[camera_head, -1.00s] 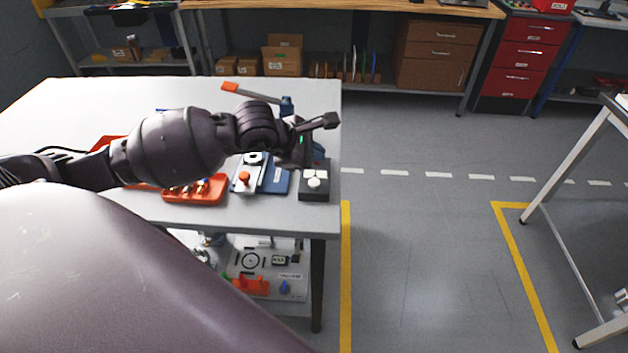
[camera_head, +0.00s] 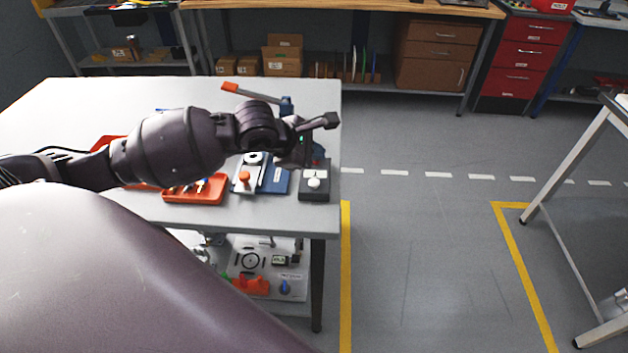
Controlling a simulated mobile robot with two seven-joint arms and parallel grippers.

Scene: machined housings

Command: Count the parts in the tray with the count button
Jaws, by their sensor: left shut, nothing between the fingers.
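An orange tray (camera_head: 178,198) holding a few small parts stands near the front edge of the white table. To its right, a dark box (camera_head: 314,194) with a pale round button (camera_head: 314,183) on top stands at the table's right edge; I take it for the count button. My left gripper (camera_head: 317,156) is shut and empty, just behind and above the box. My wrist hides much of its fingers, so I cannot tell if they touch the box. My right gripper is not in view.
A blue and metal fixture with an orange knob (camera_head: 244,177) stands between tray and box. An orange-ended lever (camera_head: 230,87) rises behind my arm. Another red-orange bin is partly hidden by my arm. The table (camera_head: 75,95) is bare at the back left.

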